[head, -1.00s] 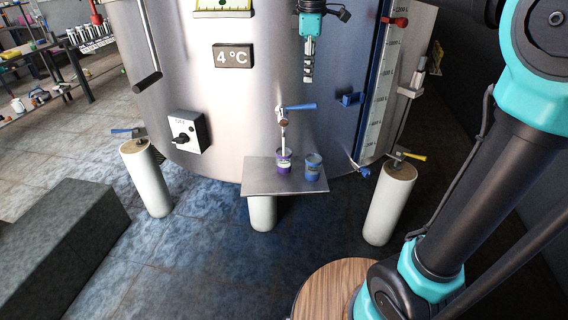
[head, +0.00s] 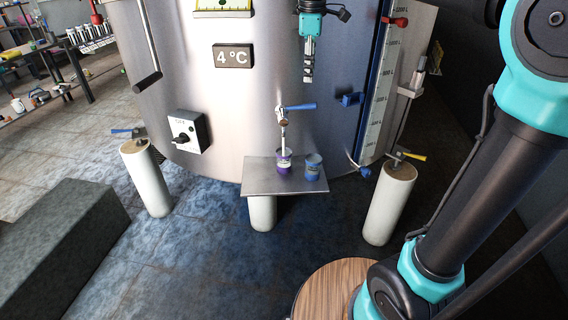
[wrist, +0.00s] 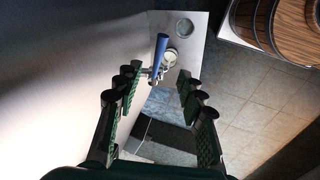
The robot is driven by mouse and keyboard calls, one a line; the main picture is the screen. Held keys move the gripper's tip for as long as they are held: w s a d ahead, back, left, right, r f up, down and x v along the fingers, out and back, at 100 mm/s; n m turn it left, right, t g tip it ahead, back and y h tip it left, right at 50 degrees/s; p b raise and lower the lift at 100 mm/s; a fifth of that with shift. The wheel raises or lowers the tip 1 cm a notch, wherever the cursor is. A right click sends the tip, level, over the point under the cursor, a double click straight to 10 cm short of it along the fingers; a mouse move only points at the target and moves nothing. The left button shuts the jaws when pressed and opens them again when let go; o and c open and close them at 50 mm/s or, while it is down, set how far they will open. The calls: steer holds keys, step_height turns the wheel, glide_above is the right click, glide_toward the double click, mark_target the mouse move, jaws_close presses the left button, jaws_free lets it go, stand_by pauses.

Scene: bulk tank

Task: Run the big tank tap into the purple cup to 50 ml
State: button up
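The big tank (head: 255,90) carries a tap (head: 283,115) low on its front, with a blue lever (head: 301,106) lying roughly level and pointing right. A pale vertical column (head: 284,138) runs from the spout down into the purple cup (head: 284,164); it looks like a stream. The cup's fill level is too small to read. My gripper (head: 308,75) hangs above the tap near the tank wall. In the wrist view my gripper (wrist: 156,86) is open and empty.
A blue cup (head: 313,168) stands right of the purple cup on the metal shelf (head: 256,181). A switch box (head: 188,132) is left on the tank, and a scale (head: 373,125) is on the right. White legs (head: 147,178) flank the shelf. A grey block (head: 65,240) lies at left.

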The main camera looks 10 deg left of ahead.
stand_by(0.4)
glide_toward(304, 107)
steer(key=w+f, duration=0.1)
steer(key=f, duration=0.4)
steer(key=w+f, duration=0.1)
steer(key=f, duration=0.2)
steer(key=shift+w+d+f, duration=0.25)
steer(key=shift+w+d, duration=0.1)
steer(key=shift+d, duration=0.05)
steer(key=shift+c, duration=0.3)
jaws_close()
stand_by(0.3)
